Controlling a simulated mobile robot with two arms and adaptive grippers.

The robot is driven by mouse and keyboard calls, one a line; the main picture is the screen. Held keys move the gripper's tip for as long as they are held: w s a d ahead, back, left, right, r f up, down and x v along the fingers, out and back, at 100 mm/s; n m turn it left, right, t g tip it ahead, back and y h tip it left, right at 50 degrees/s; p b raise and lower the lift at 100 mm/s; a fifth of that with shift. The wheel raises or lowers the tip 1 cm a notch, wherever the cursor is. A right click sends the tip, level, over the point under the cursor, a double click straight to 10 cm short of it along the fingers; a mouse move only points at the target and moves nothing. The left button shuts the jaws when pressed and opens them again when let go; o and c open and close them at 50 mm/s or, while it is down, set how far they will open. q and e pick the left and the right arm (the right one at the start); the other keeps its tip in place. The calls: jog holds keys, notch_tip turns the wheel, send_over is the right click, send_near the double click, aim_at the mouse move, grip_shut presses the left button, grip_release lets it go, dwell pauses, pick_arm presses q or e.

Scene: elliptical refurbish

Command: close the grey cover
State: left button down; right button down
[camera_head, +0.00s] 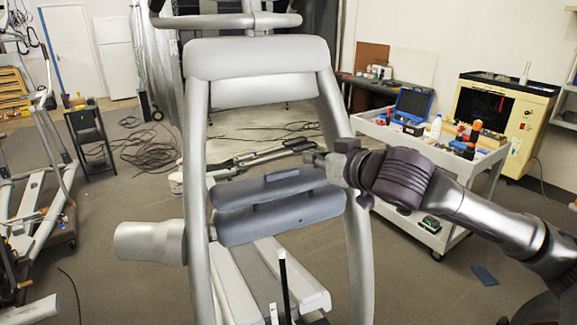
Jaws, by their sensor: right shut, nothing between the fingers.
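The grey cover (266,187) is a long dark grey, rounded piece on the silver elliptical machine (198,150), between its two uprights. It sits just above a second dark grey rounded piece (280,218), with a narrow dark gap showing between them. I cannot tell how far the cover is open. My right gripper (322,161) is shut and empty at the upper right end of the cover, by the right upright. I cannot tell whether it touches the cover. My left gripper is not in view.
A white cart (398,137) with a blue case (411,106) and several tools stands behind my right arm. A yellow cabinet (520,120) is at the right. Another machine (30,200) stands at the left. Cables (150,148) lie on the floor behind.

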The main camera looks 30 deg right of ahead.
jog(key=p, duration=0.4)
send_over(293, 187)
jog(key=w, duration=0.3)
notch_tip(293, 187, down, 2)
jog(key=shift+s+a+f, duration=0.15)
jog(key=shift+f, duration=0.05)
notch_tip(293, 187, down, 3)
jog(key=shift+s+r+p, duration=0.1)
jog(key=shift+r+p, duration=0.05)
jog(key=shift+p, duration=0.3)
jog(key=shift+s+f, duration=0.1)
jog(key=shift+f, duration=0.55)
notch_tip(293, 187, down, 5)
jog(key=b, duration=0.3)
jog(key=shift+r, duration=0.2)
jog(key=shift+s, duration=0.1)
